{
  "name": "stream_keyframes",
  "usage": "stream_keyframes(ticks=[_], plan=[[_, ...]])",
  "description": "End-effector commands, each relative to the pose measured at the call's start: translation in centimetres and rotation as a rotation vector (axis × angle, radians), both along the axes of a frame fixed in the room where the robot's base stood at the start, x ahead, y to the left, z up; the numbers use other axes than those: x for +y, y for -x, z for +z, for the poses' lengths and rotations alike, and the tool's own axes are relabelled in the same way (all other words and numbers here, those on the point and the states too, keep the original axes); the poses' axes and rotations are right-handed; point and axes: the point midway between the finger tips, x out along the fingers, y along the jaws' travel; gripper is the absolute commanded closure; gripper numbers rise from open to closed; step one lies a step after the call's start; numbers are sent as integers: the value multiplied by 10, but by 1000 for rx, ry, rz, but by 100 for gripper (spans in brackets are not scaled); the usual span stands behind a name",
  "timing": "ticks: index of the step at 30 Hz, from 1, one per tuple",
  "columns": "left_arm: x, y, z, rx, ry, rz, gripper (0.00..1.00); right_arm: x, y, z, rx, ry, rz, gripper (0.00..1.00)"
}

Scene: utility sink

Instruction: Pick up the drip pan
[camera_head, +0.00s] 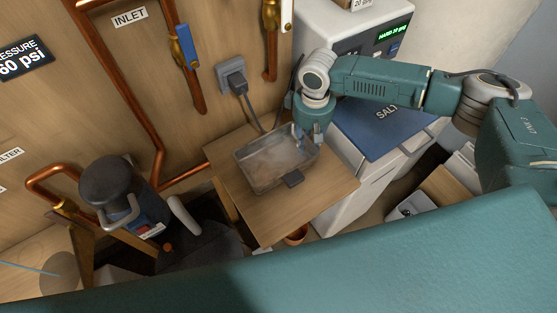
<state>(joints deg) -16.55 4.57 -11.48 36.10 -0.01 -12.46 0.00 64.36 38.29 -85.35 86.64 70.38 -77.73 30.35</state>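The drip pan (268,180) is a shallow, rectangular, grey metal tray with a see-through look to its inside. It rests on a small wooden table (325,188) below the plank wall. My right gripper (318,138) points down at the pan's back right corner. Its fingers are mostly hidden by the wrist and the pan's rim, so I cannot tell whether they are open or touch the pan. My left gripper is not in view.
A white unit with a blue lid marked SALT (385,128) stands close right of the table. A dark canister with a handle (112,182) stands at left. A grey plug (232,76) and cable hang behind the pan. Copper pipes (130,85) run along the wall.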

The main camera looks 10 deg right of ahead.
Motion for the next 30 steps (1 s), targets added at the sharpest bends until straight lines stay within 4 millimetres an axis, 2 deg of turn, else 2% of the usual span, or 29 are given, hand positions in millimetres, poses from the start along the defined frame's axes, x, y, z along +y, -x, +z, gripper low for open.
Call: stream_keyframes(ticks=[4,7,8,20,23,30], plan=[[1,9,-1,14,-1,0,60,0,0,0,0,0,0,78],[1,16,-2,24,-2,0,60,0,0,0,0,-1,0,98],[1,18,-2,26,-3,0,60,0,0,0,0,-1,0,100],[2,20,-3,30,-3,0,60,1,-1,5,-2,-3,0,100],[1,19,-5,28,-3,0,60,1,-1,17,-4,-4,0,100],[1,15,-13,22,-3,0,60,1,-2,66,-4,-4,1,100]])
